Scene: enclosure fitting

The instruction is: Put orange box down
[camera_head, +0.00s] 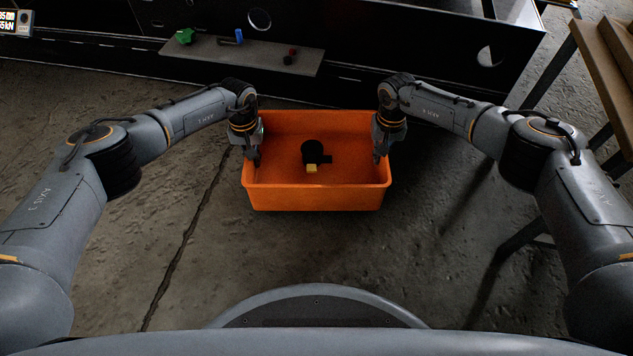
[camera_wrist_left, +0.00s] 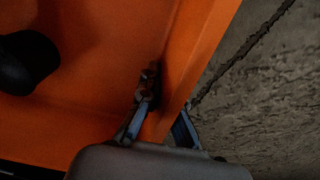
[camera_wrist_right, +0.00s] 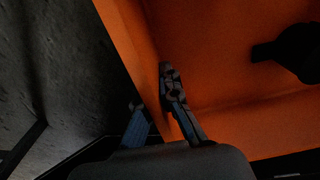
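The orange box (camera_head: 315,196) is held level in front of me, between my two arms, with its open top up. A black part (camera_head: 313,150) and a small yellow block (camera_head: 311,169) lie inside it. My left gripper (camera_head: 256,158) has its fingers on either side of the box's left wall; the left wrist view shows the wall (camera_wrist_left: 205,60) between them. My right gripper (camera_head: 379,156) grips the right wall in the same way; the right wrist view shows that wall (camera_wrist_right: 140,50) between its fingers. How far the box's underside is from the floor is hidden.
A dark workbench (camera_head: 400,50) stands behind the box. Its grey shelf (camera_head: 255,55) carries a green part (camera_head: 185,36), a blue part (camera_head: 239,36) and dark red parts (camera_head: 291,56). A wooden-topped table (camera_head: 600,65) is at the right. Concrete floor (camera_head: 200,240) around the box is clear.

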